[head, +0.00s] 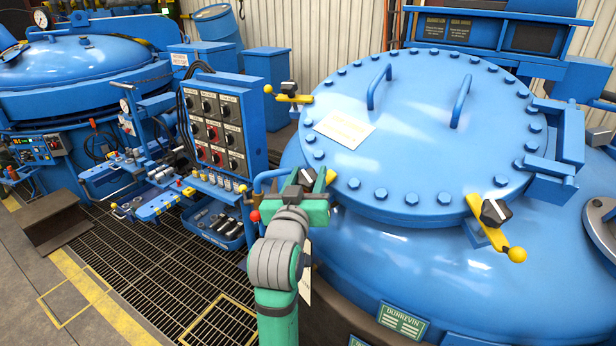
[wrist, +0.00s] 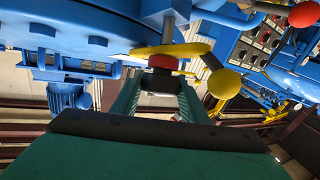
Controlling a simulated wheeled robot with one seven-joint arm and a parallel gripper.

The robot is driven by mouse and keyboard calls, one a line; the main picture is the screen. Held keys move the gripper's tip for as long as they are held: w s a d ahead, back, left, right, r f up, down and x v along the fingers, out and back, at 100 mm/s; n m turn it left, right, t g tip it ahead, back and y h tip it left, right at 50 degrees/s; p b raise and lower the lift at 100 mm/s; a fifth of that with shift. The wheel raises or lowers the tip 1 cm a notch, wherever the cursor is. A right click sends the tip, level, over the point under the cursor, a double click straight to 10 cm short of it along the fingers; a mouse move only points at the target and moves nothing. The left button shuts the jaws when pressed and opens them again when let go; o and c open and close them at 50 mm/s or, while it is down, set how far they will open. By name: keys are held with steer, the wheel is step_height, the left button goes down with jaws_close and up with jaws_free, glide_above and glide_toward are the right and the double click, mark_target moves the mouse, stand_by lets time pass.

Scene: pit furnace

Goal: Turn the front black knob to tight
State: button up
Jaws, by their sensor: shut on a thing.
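The lid (head: 430,120) of the blue pit furnace has yellow swing clamps with black knobs around its rim. My gripper (head: 310,190) is at the clamp on the lid's left front edge, shut on its black knob (head: 305,178). In the wrist view the fingers close around this dark knob (wrist: 163,80), below a red collar (wrist: 163,62). The clamp's yellow arm (wrist: 170,50) lies across the lid's edge, and its yellow ball end (wrist: 224,83) is beside the fingers. My fingers hide much of the knob, so how tight it is cannot be told.
Another black knob (head: 495,212) with a yellow clamp is at the lid's right front, and one more (head: 289,88) at the back left. A red ball handle (head: 254,215) is left of my gripper. A control panel (head: 213,130) and a tool cart stand further left.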

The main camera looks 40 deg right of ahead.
steer(key=m+g+h, duration=0.3)
steer(key=m+g, duration=0.1)
steer(key=m, duration=0.1)
steer(key=shift+a+g, duration=0.1)
steer(key=shift+g, duration=0.2)
steer(key=m+g+h, duration=0.1)
steer(key=m+g, duration=0.4)
steer(key=g, duration=0.1)
steer(key=shift+m+h, duration=0.4)
steer(key=m+g, duration=0.3)
steer(key=m+g+y, duration=0.1)
steer(key=g, duration=0.1)
steer(key=shift+s+m, duration=0.25)
steer(key=shift+m, duration=0.15)
steer(key=shift+s+f+m+g+y, duration=0.15)
steer(key=shift+m+g+y, duration=1.25)
steer(key=shift+m+g, duration=0.85)
steer(key=shift+g, duration=0.25)
steer(key=o, duration=1.1)
steer(key=shift+c, duration=0.2)
